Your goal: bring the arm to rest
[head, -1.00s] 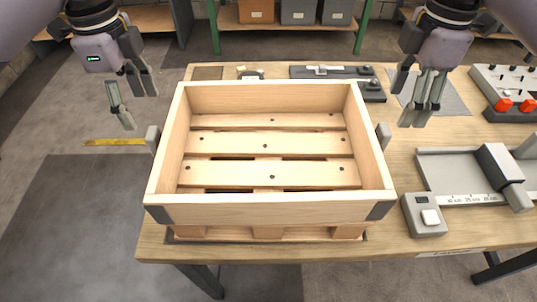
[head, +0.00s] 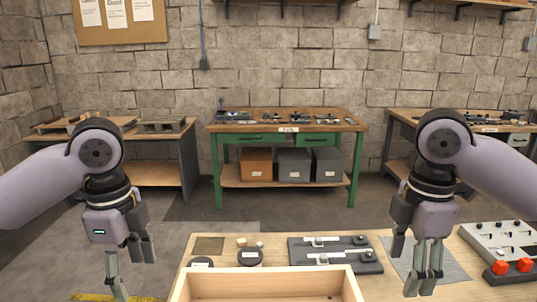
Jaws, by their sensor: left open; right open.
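My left gripper (head: 131,270) hangs pointing down at the lower left, left of the wooden crate and apart from it. Its fingers are spread with nothing between them. My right gripper (head: 424,270) hangs pointing down over the right part of the workbench, near a grey mat. Its fingers are apart and empty. Both arms are bent, with the wrists above the bench height. The wooden crate (head: 262,284) shows only its far part at the bottom edge; the rest is cut off.
A black fixture plate (head: 335,255) lies behind the crate. A control box with red buttons (head: 503,248) is at the right, near my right gripper. A green-framed bench (head: 288,132) with boxes below stands at the back wall. Grey floor lies between.

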